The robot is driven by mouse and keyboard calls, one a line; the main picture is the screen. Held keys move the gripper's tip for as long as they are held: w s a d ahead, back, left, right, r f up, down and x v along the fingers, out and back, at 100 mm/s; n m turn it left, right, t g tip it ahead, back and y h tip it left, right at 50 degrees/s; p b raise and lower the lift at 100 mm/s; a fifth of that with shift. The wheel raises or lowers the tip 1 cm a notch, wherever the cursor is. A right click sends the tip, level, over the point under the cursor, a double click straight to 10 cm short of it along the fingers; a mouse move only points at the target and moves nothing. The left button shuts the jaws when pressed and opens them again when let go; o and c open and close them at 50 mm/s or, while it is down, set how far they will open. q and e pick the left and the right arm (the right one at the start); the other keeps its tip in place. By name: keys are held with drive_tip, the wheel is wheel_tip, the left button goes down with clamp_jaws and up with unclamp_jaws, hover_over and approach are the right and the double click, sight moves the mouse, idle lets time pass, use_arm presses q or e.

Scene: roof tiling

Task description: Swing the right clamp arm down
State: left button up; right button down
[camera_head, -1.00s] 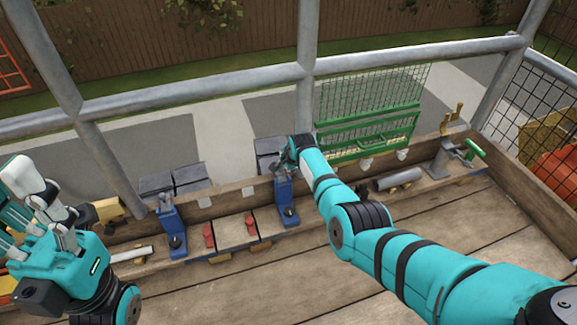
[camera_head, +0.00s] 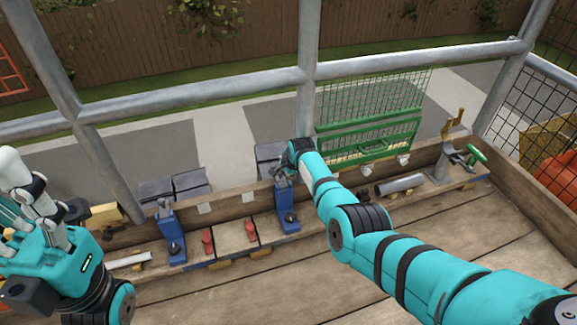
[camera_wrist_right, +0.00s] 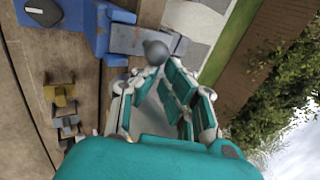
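The right clamp is a blue post (camera_head: 286,212) on the bench rail, under my right forearm's far end in the head view. Its grey arm (camera_wrist_right: 140,41) ends in a dark ball knob (camera_wrist_right: 156,52) in the right wrist view. My right gripper (camera_wrist_right: 164,75) is right at the knob, its fingertips close to or touching it; whether they grip it is unclear. In the head view the right gripper is small and partly hidden by my wrist. My left gripper (camera_head: 30,195) is at the left edge, away from the clamps, its finger gap unclear.
A second blue clamp (camera_head: 171,235) stands to the left. Two red knobs (camera_head: 207,241) sit between the clamps. Dark grey tiles (camera_head: 175,186) lie behind the rail. A green rack (camera_head: 370,135), a grey tube (camera_head: 399,184) and a green-handled tool (camera_head: 476,155) are to the right.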

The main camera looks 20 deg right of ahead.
drive_tip(key=shift+s, duration=0.15)
drive_tip(key=shift+v, duration=0.85)
drive_tip(key=v, duration=1)
